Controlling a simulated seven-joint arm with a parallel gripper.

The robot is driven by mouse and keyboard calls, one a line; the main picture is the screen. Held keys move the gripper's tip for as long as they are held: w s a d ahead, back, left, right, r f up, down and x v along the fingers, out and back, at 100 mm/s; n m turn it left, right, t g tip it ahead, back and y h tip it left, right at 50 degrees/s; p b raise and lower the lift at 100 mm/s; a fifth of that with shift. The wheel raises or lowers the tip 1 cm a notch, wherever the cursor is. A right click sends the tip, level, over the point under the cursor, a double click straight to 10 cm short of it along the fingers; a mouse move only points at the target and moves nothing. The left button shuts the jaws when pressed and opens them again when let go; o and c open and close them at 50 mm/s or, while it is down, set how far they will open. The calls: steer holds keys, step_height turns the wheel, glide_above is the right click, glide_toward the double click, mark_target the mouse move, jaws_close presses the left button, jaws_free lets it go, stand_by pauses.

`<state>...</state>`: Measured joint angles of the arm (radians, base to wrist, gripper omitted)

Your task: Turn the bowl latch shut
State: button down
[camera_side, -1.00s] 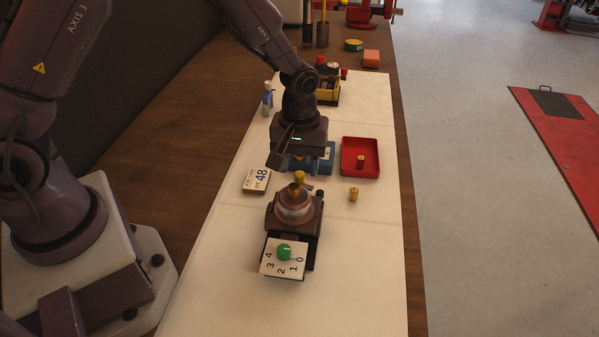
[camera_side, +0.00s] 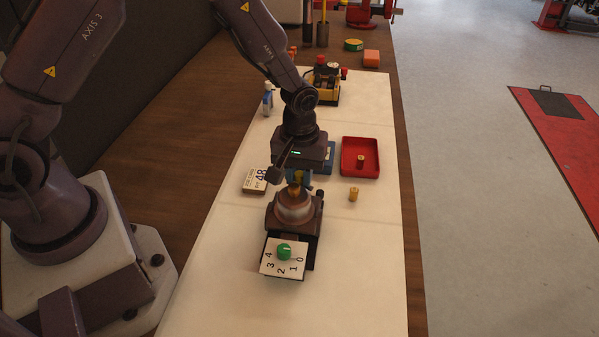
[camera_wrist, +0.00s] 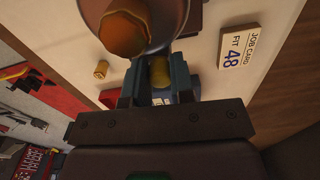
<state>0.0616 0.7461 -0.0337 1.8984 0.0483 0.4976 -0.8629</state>
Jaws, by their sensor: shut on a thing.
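The rusty metal bowl (camera_side: 293,211) sits on a dark machine near the middle of the bench, with a copper-coloured faceted top. In the wrist view the bowl (camera_wrist: 166,28) fills the top. A yellow knob (camera_wrist: 161,72), which looks like the latch handle, stands close beside the bowl. My gripper (camera_wrist: 159,82) is shut on this knob, one finger on each side. In the side view my gripper (camera_side: 299,178) is low behind the bowl and mostly hides the knob. The latch's angle cannot be told.
A green dial (camera_side: 284,252) on a numbered white plate is at the machine's front. A job card (camera_side: 254,181) lies left. A brass piece (camera_side: 353,194) stands right, and a red tray (camera_side: 347,170) holds another. The front bench is clear.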

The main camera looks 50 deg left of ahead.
mark_target(299, 174)
steer(key=m, duration=0.4)
steer(key=c, duration=1)
jaws_free()
steer(key=shift+r, duration=0.1)
step_height(299, 174, up, 13)
steer(key=shift+f, duration=0.1)
